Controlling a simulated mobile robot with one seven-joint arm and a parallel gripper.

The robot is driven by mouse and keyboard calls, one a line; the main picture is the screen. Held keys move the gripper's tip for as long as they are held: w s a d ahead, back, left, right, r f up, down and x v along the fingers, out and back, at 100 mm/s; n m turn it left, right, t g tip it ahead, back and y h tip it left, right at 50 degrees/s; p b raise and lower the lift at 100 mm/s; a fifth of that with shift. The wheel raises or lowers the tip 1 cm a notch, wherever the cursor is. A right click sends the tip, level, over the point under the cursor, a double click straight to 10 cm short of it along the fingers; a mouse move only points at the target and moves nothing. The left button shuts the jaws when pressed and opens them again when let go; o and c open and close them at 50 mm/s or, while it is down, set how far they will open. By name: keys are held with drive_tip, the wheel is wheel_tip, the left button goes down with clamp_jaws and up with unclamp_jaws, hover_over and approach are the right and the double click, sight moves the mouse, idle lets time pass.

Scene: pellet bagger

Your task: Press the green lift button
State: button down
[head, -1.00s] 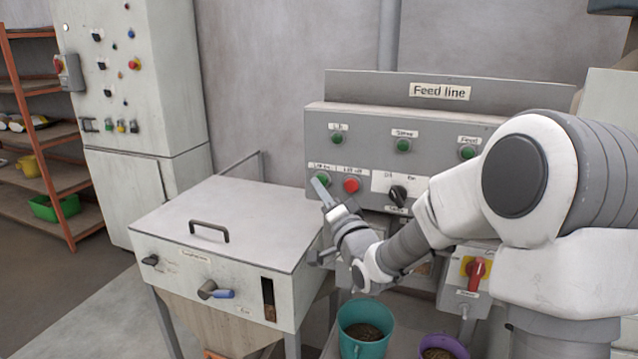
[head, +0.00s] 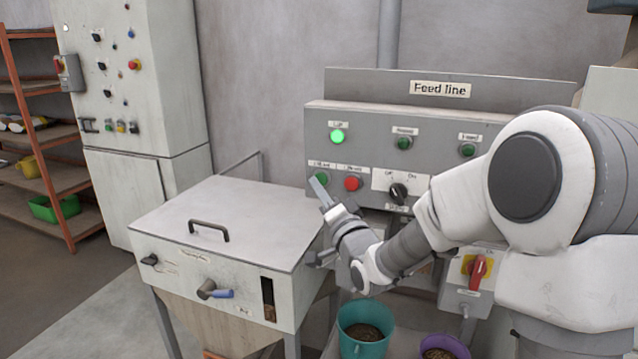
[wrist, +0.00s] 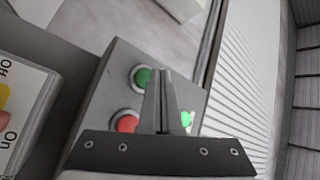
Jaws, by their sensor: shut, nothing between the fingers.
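The green lift button (head: 322,178) is at the lower left of the grey Feed line panel, left of a red button (head: 352,184). In the wrist view the green button (wrist: 141,77) is just left of my fingertips, with the red button (wrist: 127,123) below it. My gripper (head: 316,180) is shut and empty, its fingertips at the left edge of the green button in the head view. I cannot tell whether they touch it. A lamp (head: 337,136) above the button is lit bright green; it also shows in the wrist view (wrist: 187,119), partly behind my fingers.
Two dark green lamps (head: 404,143) (head: 468,150) are unlit. A black selector knob (head: 398,191) is right of the red button. A lidded hopper (head: 240,214) stands left of my gripper. A red rotary switch (head: 478,268), a teal bucket (head: 362,347) and a purple bucket (head: 441,341) are lower right.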

drive_tip(key=s+a+b, duration=0.2)
drive_tip(key=s, duration=0.3)
drive_tip(key=shift+s, duration=0.35)
idle(0.5)
drive_tip(key=s+d+r+n+g+h+p, duration=0.2)
drive_tip(key=s+d+n+g+h+p, duration=0.45)
drive_tip(key=s+d, duration=1)
drive_tip(key=s+f+g+h+p, duration=0.1)
drive_tip(key=s+g, duration=0.5)
drive_tip(key=s, duration=0.7)
drive_tip(key=shift+s+f+g+h+p, duration=0.15)
drive_tip(key=shift+s+g+h+p, duration=0.1)
drive_tip(key=shift+g+h+p, duration=0.25)
